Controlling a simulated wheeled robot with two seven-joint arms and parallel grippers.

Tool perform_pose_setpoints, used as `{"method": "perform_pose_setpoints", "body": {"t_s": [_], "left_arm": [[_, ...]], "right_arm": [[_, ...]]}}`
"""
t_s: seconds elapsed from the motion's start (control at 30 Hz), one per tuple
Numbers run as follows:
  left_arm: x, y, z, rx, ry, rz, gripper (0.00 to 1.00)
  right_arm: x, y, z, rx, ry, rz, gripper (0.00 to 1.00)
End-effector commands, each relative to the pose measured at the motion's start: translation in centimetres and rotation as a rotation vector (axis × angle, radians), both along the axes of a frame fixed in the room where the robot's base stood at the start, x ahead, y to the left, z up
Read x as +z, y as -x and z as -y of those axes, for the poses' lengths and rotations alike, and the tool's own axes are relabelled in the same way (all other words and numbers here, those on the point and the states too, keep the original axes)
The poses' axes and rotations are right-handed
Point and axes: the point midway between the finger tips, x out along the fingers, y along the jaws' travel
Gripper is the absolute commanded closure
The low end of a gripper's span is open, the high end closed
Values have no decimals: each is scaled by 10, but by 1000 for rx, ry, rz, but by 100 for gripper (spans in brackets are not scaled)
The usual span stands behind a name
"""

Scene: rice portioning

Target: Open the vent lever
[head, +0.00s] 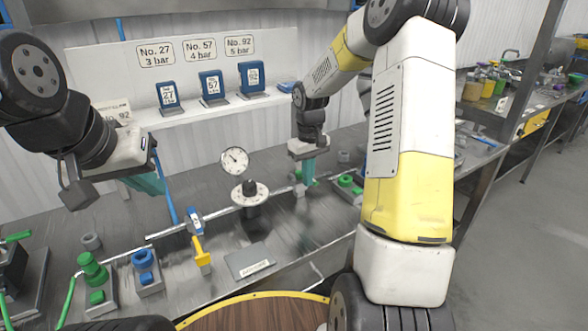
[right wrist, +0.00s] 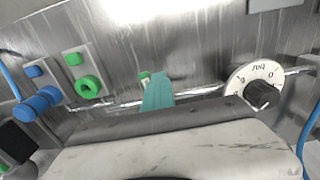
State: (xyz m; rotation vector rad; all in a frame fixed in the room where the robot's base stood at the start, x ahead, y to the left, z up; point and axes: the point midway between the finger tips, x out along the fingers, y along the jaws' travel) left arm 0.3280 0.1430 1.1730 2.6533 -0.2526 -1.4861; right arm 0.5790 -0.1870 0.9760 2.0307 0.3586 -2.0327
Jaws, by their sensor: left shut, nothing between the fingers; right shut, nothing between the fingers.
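A small green lever (head: 312,180) sits on a pale valve body on the pipe. It also shows in the right wrist view (right wrist: 143,76), partly hidden behind my fingers. No label on it is readable. My right gripper (head: 306,172) has its teal fingers shut and empty, right at this lever; I cannot tell whether they touch it. The fingers show in the right wrist view (right wrist: 157,95). A yellow lever (head: 201,253) hangs from a blue-tagged valve (head: 195,220) further left. My left gripper (head: 148,184) is shut and empty, raised above the bench's left part.
A round gauge (head: 234,160) and a white dial with a black knob (head: 250,193) stand left of my right gripper. Green fittings (head: 349,182) are to its right. A grey plate (head: 249,261) lies in front. Blue numbered holders (head: 211,86) stand on the shelf behind.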

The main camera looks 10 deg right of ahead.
Motion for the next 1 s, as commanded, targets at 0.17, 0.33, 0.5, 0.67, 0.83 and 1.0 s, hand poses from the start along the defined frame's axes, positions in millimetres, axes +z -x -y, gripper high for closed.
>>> {"method": "perform_pose_setpoints", "body": {"t_s": [0.17,0.33,0.5,0.67,0.83,1.0], "left_arm": [[0,0,0,0,0,0,100],[0,0,0,0,0,0,100],[0,0,0,0,0,0,100],[0,0,0,0,0,0,100],[0,0,0,0,0,0,100],[0,0,0,0,0,0,100]], "right_arm": [[0,-6,12,-3,1,1,100],[0,-8,19,-1,1,1,100],[0,-8,19,-1,1,1,100],[0,-10,21,-2,1,1,100],[0,-17,31,-3,1,3,100],[0,-22,37,-2,2,2,100]]}}
